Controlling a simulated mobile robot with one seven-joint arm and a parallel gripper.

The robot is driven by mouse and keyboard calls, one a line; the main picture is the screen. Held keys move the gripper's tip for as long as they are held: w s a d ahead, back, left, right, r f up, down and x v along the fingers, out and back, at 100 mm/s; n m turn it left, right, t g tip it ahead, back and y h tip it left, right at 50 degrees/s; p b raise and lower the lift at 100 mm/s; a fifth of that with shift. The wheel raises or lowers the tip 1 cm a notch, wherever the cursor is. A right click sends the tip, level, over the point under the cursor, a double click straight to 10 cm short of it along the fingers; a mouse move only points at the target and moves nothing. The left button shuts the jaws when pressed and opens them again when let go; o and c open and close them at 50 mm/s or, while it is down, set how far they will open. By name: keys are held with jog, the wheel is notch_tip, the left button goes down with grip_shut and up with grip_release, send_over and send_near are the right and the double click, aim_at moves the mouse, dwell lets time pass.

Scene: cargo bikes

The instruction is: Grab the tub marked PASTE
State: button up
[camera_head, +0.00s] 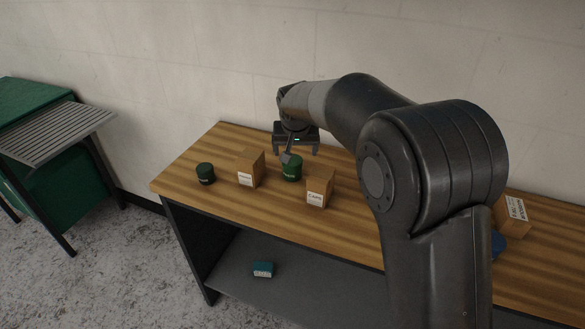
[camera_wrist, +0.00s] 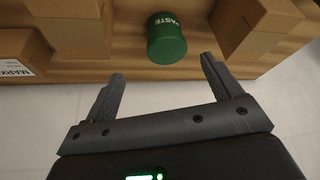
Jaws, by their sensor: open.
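The tub marked PASTE (camera_wrist: 167,42) is a green cylinder with white lettering. In the wrist view it stands at top centre, a little beyond the open fingers. In the head view a green tub (camera_head: 291,168) stands on the wooden bench between two cardboard boxes, just below my gripper; its label is too small to read there. My gripper (camera_head: 296,149) is open and empty above the bench, close to this tub. In the wrist view, its two fingers (camera_wrist: 160,88) are spread apart, with the tub beyond the gap and not between them.
Cardboard boxes flank the tub: one on the left (camera_head: 250,168), one on the right (camera_head: 320,187). Another dark green tub (camera_head: 205,173) stands further left. A box (camera_head: 512,215) and a blue item (camera_head: 498,246) sit at right. A teal box (camera_head: 263,269) is on the lower shelf.

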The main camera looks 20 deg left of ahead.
aim_at(292, 162)
jog(key=x, duration=0.7)
jog(key=a+x, duration=0.1)
jog(key=x, duration=0.3)
jog(key=shift+w+f, duration=0.1)
jog(key=shift+f, duration=0.1)
jog(key=shift+c, duration=0.3)
jog(key=c, duration=1.1)
